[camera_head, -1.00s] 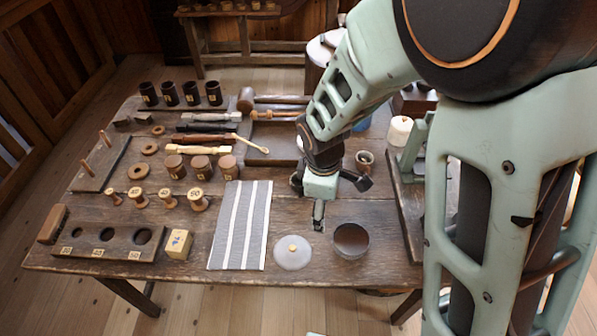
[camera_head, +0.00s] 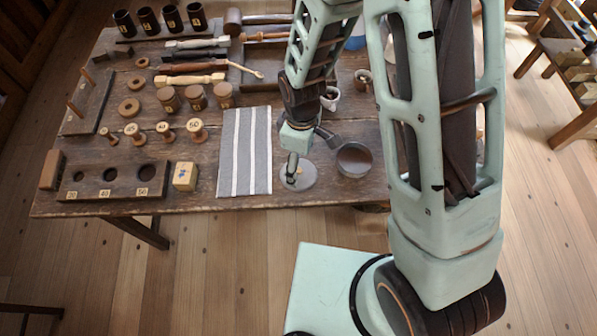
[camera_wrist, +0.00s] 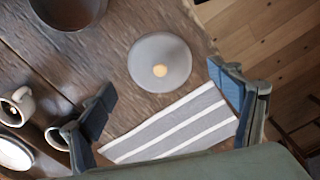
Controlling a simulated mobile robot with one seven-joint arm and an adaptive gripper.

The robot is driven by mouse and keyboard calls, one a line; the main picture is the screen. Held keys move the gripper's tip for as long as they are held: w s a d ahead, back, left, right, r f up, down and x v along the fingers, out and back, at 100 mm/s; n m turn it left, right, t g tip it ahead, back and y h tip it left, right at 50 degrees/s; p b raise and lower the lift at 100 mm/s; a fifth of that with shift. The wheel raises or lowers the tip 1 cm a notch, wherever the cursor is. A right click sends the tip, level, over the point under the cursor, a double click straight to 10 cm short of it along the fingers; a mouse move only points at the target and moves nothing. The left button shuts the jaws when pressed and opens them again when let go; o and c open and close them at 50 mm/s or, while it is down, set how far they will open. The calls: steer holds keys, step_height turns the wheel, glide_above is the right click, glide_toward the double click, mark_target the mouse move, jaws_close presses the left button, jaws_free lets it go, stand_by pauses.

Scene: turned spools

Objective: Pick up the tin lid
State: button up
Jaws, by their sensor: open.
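The tin lid (camera_head: 305,177) is a flat grey disc with a small pale knob, lying on the table near its front edge. In the wrist view the tin lid (camera_wrist: 160,62) lies ahead of my fingers, its knob uncovered. My gripper (camera_head: 292,172) is above the lid's left part in the head view and hides some of it. In the wrist view my gripper (camera_wrist: 165,110) has its two blue-padded fingers spread wide, with nothing between them but the view of table and cloth below. I see no contact with the lid.
A dark round tin (camera_head: 354,161) stands just right of the lid. A striped cloth (camera_head: 245,150) lies to its left. A mug (camera_head: 330,98) stands behind.

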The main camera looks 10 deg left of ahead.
mark_target(299, 171)
steer(key=shift+w+a+f+p, duration=0.1)
steer(key=shift+a+f+p, duration=0.1)
steer(key=shift+f, duration=1.2)
steer(key=shift+a+f+p, duration=0.1)
steer(key=shift+f+p, duration=0.05)
steer(key=shift+f, duration=1.25)
steer(key=c, duration=1.6)
steer(key=shift+d, duration=0.1)
steer(key=shift+c, duration=0.2)
